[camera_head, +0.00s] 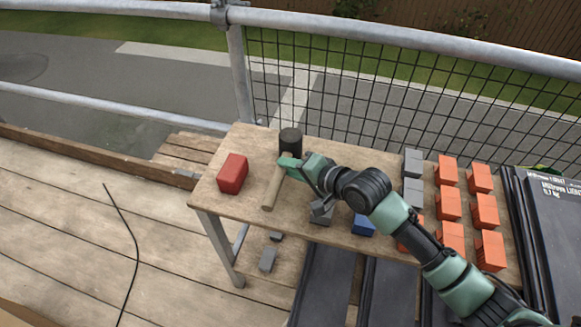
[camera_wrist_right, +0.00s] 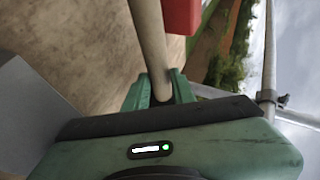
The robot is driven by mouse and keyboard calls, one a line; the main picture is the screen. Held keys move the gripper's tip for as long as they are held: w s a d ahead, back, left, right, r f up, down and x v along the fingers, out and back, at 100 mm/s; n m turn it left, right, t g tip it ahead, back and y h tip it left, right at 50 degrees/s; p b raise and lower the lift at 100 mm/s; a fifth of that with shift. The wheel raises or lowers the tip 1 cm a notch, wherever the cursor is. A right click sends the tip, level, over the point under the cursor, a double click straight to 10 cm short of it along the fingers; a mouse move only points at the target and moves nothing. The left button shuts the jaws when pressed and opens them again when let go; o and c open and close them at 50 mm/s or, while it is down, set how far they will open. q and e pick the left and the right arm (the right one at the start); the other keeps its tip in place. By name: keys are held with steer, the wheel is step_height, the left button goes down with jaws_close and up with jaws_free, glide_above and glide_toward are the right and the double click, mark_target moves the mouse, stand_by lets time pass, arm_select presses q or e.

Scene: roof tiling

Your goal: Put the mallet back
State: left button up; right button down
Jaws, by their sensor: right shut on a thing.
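The mallet has a black head (camera_head: 290,141) and a pale wooden handle (camera_head: 272,192). It is over the left part of the wooden table (camera_head: 335,150), head toward the back edge and handle end toward the front. My right gripper (camera_head: 289,167) is shut on the handle just below the head. In the right wrist view the handle (camera_wrist_right: 149,35) runs up from between the green fingers (camera_wrist_right: 160,88). I cannot tell whether the mallet touches the tabletop. My left gripper is not in view.
A red block (camera_head: 232,173) stands left of the mallet. Grey blocks (camera_head: 413,163), a blue block (camera_head: 363,226) and several orange stacks (camera_head: 449,204) occupy the right side. Black sheets (camera_head: 541,215) stand beyond the table's right end. A mesh guardrail (camera_head: 400,95) runs behind.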

steer(key=shift+r, duration=0.15)
steer(key=c, duration=1.2)
jaws_free()
steer(key=shift+o, duration=0.2)
steer(key=v, duration=1.2)
steer(key=shift+p, duration=0.35)
steer(key=shift+d, duration=0.1)
